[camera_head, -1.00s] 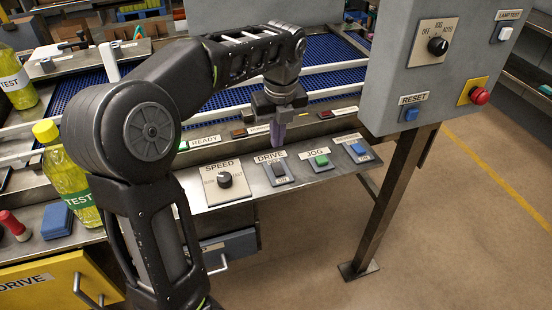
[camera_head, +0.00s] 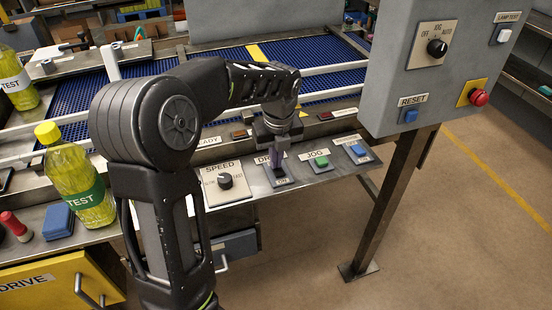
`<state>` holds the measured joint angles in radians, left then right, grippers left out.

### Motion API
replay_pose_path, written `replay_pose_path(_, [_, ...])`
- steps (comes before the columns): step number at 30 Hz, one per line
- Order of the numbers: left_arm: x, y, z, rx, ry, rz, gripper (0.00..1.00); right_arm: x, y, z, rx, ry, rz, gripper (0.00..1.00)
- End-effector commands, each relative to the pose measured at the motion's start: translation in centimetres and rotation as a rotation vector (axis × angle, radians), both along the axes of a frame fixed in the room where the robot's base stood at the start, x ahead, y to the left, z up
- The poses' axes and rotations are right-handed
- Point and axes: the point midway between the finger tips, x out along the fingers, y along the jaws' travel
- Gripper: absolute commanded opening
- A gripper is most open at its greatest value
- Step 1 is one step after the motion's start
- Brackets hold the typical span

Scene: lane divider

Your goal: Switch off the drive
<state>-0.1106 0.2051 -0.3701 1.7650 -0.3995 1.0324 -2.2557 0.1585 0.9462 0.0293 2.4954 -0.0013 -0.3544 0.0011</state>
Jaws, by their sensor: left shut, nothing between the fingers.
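The DRIVE switch (camera_head: 281,182) is on the sloped metal control panel (camera_head: 238,213), between the SPEED knob (camera_head: 225,181) and the green JOG button (camera_head: 321,162). My left gripper (camera_head: 277,169) is shut and empty, its fingers pointing down at the DRIVE switch. The fingers hide most of the rocker and part of its label, so I cannot tell the rocker's position or whether they touch it. My right gripper is not in view.
A blue button (camera_head: 358,150) sits right of JOG. A grey cabinet (camera_head: 385,90) with a RESET button (camera_head: 411,116) and red stop button (camera_head: 479,97) stands at right. The blue conveyor (camera_head: 210,110) lies behind. Yellow bottles (camera_head: 77,180) stand at left.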

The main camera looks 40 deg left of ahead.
Motion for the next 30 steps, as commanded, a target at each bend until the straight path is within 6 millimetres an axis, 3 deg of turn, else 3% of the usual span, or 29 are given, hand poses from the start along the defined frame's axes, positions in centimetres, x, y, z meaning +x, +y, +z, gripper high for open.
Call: replay_pose_path(30, [-1.1,-1.4,-0.3,-0.003,0.011,0.000,0.00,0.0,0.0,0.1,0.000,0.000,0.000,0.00])
